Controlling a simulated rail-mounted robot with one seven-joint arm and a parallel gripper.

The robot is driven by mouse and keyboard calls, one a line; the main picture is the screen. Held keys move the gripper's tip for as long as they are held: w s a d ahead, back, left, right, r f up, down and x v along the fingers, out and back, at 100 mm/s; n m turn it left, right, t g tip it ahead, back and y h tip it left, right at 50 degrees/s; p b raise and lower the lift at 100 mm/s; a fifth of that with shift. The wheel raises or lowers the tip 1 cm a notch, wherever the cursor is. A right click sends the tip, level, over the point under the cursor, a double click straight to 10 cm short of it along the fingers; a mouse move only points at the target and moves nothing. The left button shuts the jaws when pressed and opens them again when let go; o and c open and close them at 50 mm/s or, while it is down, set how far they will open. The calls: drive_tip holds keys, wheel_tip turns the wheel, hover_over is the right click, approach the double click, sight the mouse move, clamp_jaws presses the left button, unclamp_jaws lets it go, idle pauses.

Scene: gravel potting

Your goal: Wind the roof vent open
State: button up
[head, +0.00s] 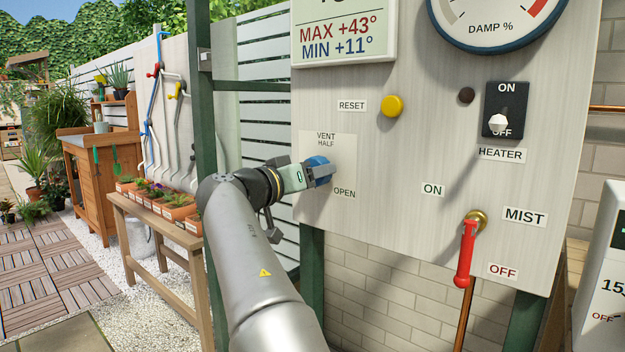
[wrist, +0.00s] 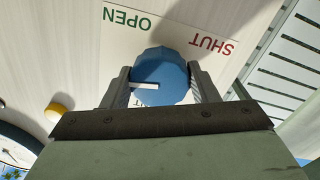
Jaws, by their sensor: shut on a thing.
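The vent dial is a faceted blue knob (head: 317,161) on a pale plate (head: 344,150) of the control panel. VENT and HALF are printed above it and OPEN below right in the head view. In the wrist view the knob (wrist: 165,68) sits between my two fingers. Its white pointer (wrist: 144,86) points left, between the upside-down OPEN label (wrist: 127,17) at upper left and the bottom side. SHUT (wrist: 211,43) is at upper right. My gripper (head: 318,174) is shut on the knob; its fingers partly hide the knob in the head view.
On the same panel (head: 430,140) are a yellow reset button (head: 392,106), a black heater switch (head: 505,112) at OFF and a red mist lever (head: 466,252) hanging down. A green post (head: 203,90) stands left of my arm. A wooden bench (head: 160,225) holds planted pots.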

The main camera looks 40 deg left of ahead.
drive_tip(key=shift+m, duration=1.1)
drive_tip(key=o, duration=1)
drive_tip(key=s+a, duration=0.1)
drive_tip(key=s, duration=1.6)
drive_tip(key=shift+s+a+b, duration=0.2)
drive_tip(key=shift+a+b, duration=0.2)
drive_tip(key=shift+b, duration=0.05)
